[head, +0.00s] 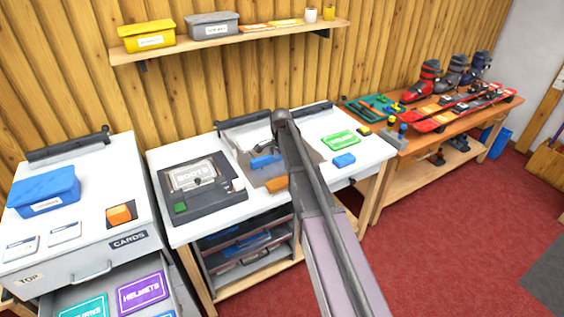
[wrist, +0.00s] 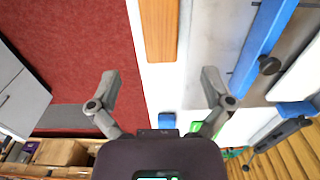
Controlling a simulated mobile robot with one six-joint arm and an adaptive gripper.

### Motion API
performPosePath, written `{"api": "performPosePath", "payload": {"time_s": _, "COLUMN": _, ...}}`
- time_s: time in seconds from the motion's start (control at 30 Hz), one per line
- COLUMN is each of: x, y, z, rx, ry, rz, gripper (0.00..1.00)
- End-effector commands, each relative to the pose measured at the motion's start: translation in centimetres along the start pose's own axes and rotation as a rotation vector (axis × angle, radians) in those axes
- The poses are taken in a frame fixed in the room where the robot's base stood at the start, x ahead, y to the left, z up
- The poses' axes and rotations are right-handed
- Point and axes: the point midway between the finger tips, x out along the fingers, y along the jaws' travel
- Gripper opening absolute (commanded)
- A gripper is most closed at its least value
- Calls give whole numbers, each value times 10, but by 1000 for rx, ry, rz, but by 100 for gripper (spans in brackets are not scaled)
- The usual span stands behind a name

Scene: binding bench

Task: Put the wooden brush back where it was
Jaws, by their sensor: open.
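The wooden brush, a plain orange-brown block (head: 276,185), lies near the front edge of the white bench (head: 215,226), partly behind my arm. In the wrist view the brown block (wrist: 159,28) lies on the white edge strip, beside a grey plate. My gripper (wrist: 160,80) is open and empty, its fingers spread wide. The block is beyond the fingertips, roughly in line with the gap between them, and apart from both. In the head view my arm hides the gripper. Bristles cannot be seen.
A blue bar (wrist: 262,45) lies on the grey plate right of the block. A blue block (head: 344,160) and a green card (head: 341,140) lie right of my arm. A dark press (head: 203,190) stands left. Red floor (wrist: 65,45) lies beyond the bench edge.

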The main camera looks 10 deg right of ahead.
Motion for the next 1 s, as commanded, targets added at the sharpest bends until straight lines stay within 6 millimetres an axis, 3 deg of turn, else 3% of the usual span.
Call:
{"api": "performPosePath", "payload": {"time_s": 0.27, "x": 0, "y": 1, "z": 0, "rx": -2, "ry": 0, "rz": 0, "gripper": 100}}
{"api": "performPosePath", "payload": {"time_s": 0.47, "x": 0, "y": 18, "z": 5, "rx": -62, "ry": 0, "rz": 0, "gripper": 100}}
{"api": "performPosePath", "payload": {"time_s": 0.67, "x": 0, "y": 67, "z": 21, "rx": -257, "ry": 0, "rz": 1, "gripper": 100}}
{"api": "performPosePath", "payload": {"time_s": 1.0, "x": 0, "y": 184, "z": 57, "rx": -771, "ry": 0, "rz": 2, "gripper": 100}}
